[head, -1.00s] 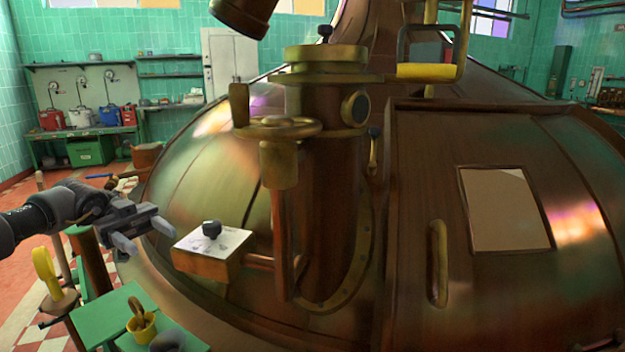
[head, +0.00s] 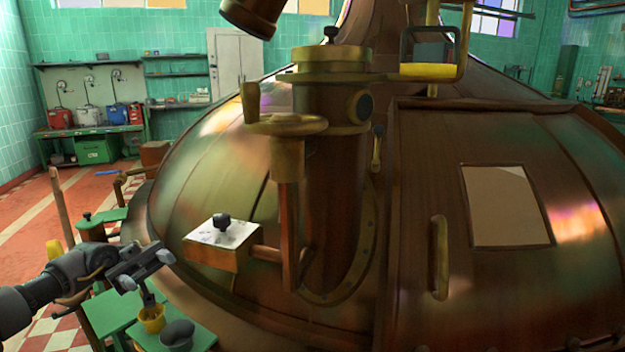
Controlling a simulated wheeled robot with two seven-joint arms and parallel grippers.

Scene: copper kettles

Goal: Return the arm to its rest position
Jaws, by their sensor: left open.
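My left gripper (head: 146,271) is at the lower left of the head view, its jaws open and empty. It is to the left of the control box (head: 222,243), which has a pale top and a black knob (head: 221,221), and is apart from it. The jaws are above the small green tables. The large copper kettle (head: 350,220) fills the middle and right of the view. My left arm comes in from the lower left edge. My right gripper is not in view.
Green tables (head: 110,312) stand below my left gripper, with a yellow pot (head: 152,318) and a dark bowl (head: 177,334) on them. A brass handwheel (head: 287,124) juts from the kettle. Open tiled floor (head: 30,228) lies at the left.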

